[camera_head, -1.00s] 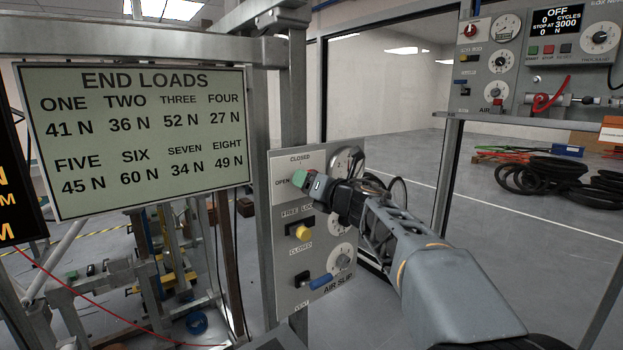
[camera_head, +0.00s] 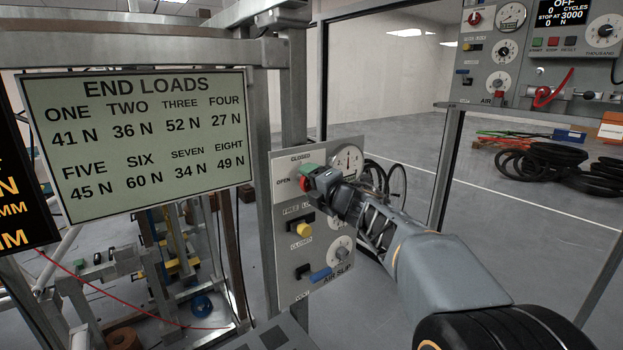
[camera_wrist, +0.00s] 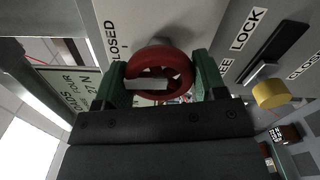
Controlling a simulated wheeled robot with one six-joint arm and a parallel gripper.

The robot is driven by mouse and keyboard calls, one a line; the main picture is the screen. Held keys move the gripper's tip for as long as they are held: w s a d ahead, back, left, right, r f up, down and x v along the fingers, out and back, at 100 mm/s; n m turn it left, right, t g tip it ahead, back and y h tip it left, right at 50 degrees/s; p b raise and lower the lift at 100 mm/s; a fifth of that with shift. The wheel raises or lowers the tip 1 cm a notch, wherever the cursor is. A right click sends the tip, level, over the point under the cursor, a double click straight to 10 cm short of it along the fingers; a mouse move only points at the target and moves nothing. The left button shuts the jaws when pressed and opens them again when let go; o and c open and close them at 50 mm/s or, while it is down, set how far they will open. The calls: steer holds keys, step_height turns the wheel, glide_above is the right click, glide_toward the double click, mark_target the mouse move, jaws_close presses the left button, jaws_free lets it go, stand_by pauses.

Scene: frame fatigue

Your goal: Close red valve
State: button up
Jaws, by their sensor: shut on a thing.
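The red valve (camera_wrist: 162,74) is a round, ring-like handwheel on a grey panel. In the wrist view it sits between the two green fingers of my gripper (camera_wrist: 160,82), and the gripper is shut on it. In the head view my gripper (camera_head: 308,175) is at the upper part of the panel (camera_head: 284,255), with a bit of the red valve (camera_head: 303,184) showing beside a green finger. The label CLOSED stands above it and OPEN to its left. My gripper hides most of the valve in the head view.
Below the valve are a yellow knob (camera_head: 304,230) and a blue lever (camera_head: 320,275). A gauge (camera_head: 347,160) is just right of my gripper. The END LOADS board (camera_head: 140,140) hangs left of the panel. A metal post (camera_head: 292,90) rises behind it.

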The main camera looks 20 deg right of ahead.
steer(key=shift+m, duration=0.5)
steer(key=o, duration=0.9)
steer(key=shift+s+d, duration=0.1)
steer(key=b+v, duration=0.2)
steer(key=v, duration=1.1)
steer(key=shift+s, duration=0.3)
